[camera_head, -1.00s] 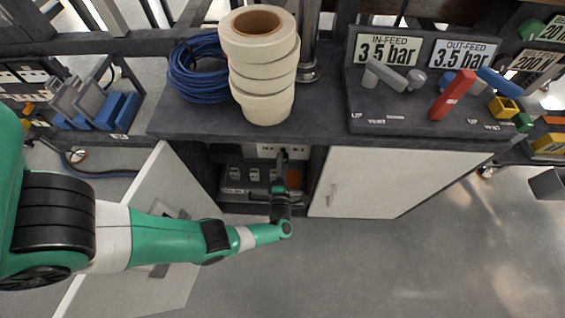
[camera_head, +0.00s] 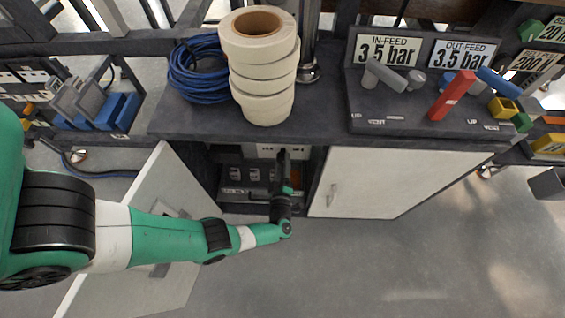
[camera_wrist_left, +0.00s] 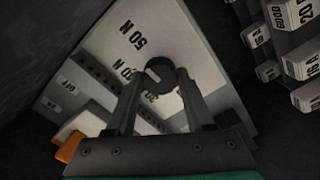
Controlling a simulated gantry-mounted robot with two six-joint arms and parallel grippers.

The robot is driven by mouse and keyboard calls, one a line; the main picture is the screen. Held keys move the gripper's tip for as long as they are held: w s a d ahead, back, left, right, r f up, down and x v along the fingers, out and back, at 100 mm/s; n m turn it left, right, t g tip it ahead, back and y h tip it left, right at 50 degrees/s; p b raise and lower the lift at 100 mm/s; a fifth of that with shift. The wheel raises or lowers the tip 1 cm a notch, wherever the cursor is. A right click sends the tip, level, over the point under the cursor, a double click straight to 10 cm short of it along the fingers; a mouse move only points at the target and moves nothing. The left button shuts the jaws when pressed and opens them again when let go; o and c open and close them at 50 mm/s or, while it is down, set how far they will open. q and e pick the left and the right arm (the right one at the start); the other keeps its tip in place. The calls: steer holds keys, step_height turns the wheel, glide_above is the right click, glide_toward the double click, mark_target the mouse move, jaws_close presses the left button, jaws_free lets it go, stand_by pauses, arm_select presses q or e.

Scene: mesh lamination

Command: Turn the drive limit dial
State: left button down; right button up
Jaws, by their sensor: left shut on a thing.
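The drive limit dial (camera_wrist_left: 160,70) is a dark round knob on a pale panel (camera_wrist_left: 190,40) in the left wrist view. Labels with "50 N" and another "N" value are printed around it, rotated in the picture. My left gripper (camera_wrist_left: 161,83) is shut on the dial, one finger on each side of it. In the head view my left gripper (camera_head: 283,158) reaches into the open cabinet below the counter and hides the dial there. My right gripper is in neither view.
The open cabinet door (camera_head: 150,215) is beneath my left arm; a closed white door (camera_head: 375,180) is to the right. Above, the counter holds a tape stack (camera_head: 262,80), blue cable (camera_head: 200,70) and a lever block (camera_head: 425,105). An orange part (camera_wrist_left: 68,146) lies near the left finger.

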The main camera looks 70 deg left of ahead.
arm_select(q)
steer(key=shift+m, duration=0.6)
steer(key=shift+c, duration=1.3)
jaws_free()
steer(key=p+v, duration=0.1)
steer(key=v, duration=1)
steer(key=shift+d+p, duration=0.3)
steer(key=shift+s+r, duration=0.1)
